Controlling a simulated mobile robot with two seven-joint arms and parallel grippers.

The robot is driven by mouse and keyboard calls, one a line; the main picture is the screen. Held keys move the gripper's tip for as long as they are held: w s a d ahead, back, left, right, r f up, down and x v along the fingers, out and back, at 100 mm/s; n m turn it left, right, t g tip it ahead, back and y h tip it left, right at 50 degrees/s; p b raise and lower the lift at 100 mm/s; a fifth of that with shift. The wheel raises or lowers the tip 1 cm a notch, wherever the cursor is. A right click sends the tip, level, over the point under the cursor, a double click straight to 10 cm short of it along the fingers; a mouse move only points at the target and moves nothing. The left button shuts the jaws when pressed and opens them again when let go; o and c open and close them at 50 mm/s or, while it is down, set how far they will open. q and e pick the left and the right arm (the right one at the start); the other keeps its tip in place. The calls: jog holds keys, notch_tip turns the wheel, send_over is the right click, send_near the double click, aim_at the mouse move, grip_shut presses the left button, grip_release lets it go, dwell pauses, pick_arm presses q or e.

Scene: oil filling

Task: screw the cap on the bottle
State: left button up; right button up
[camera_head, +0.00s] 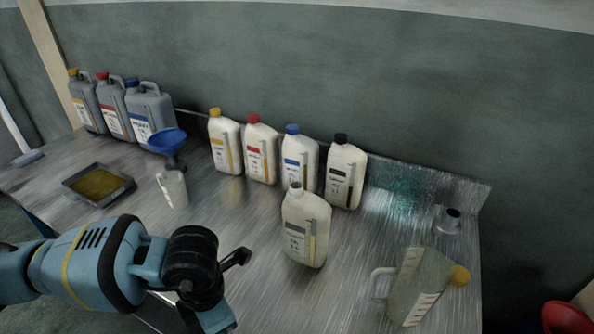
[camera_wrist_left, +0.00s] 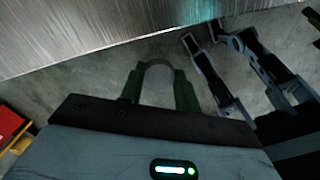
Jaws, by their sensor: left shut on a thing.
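A cream bottle (camera_head: 305,229) stands upright on the metal table, in front of the row of bottles in the head view. Its neck is bare, with no coloured cap on it. My left gripper (camera_head: 240,258) is to the left of this bottle and apart from it, low in the head view. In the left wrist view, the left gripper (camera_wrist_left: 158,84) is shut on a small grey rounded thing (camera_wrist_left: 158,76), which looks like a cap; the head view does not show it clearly.
Capped cream bottles (camera_head: 262,150) and grey jugs (camera_head: 115,107) line the back. A blue funnel (camera_head: 167,141) sits on a small bottle (camera_head: 172,188), beside a tray (camera_head: 66,187). A jug with a yellow cap (camera_head: 418,287) is at front right.

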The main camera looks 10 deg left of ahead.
pick_arm(q)
jog(key=m, duration=0.2)
jog(key=r+m, duration=0.1)
jog(key=m, duration=0.1)
jog(key=w+a+m, duration=0.1)
jog(key=shift+r+m, duration=0.2)
jog(key=shift+m, duration=0.2)
notch_tip(320, 180, up, 5)
jog(key=w+a+m, duration=0.2)
jog(key=a+m, duration=0.1)
jog(key=m, duration=1.7)
jog(key=shift+w+m, duration=0.15)
jog(key=shift+m, duration=0.25)
jog(key=shift+d, duration=0.2)
